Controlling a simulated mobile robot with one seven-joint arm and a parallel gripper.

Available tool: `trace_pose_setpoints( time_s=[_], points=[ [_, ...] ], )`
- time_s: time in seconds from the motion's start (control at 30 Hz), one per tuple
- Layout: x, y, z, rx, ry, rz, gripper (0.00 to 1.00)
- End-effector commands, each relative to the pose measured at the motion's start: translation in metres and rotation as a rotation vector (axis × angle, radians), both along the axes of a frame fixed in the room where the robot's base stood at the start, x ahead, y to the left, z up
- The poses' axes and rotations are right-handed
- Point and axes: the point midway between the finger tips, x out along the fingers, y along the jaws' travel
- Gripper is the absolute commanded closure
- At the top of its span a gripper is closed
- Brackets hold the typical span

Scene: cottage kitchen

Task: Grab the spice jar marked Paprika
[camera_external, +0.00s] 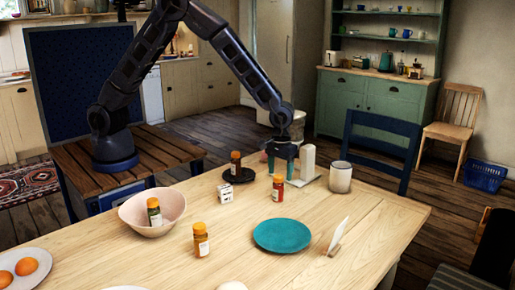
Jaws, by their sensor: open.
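Several small spice jars stand on the wooden table (330,225), and their labels are too small to read. A jar with red contents (278,189) stands upright near the far side. My gripper (281,172) points down, open, just above or behind this red jar; I cannot tell whether it touches it. A second jar (236,164), brownish red, stands on a dark round plate (243,178). A jar with yellow-orange contents (201,241) stands nearer the front. A jar with dark green contents (154,212) sits in a pale pink bowl (128,214).
A small white box (226,193) stands left of the red jar. A white cylinder (308,162) and a cream mug (340,178) stand right of my gripper. A teal plate (283,236) and a white card in a stand (338,237) are in front. Bare table lies between.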

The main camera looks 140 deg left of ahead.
Motion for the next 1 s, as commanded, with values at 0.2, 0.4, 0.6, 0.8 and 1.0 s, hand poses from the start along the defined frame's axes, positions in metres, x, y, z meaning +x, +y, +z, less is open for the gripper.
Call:
trace_pose_setpoints(
  time_s=[0.2,0.4,0.6,0.8,1.0],
  points=[
    [-0.001,-0.001,-0.013,0.0,0.0,0.001,0.35],
    [-0.004,-0.005,-0.037,-0.001,0.001,-0.001,0.35],
    [-0.003,-0.004,-0.057,0.001,-0.001,0.001,0.35],
    [-0.003,-0.004,-0.057,0.001,-0.002,0.0,0.35],
    [-0.003,-0.004,-0.057,0.001,-0.002,0.0,0.75]
  ],
)
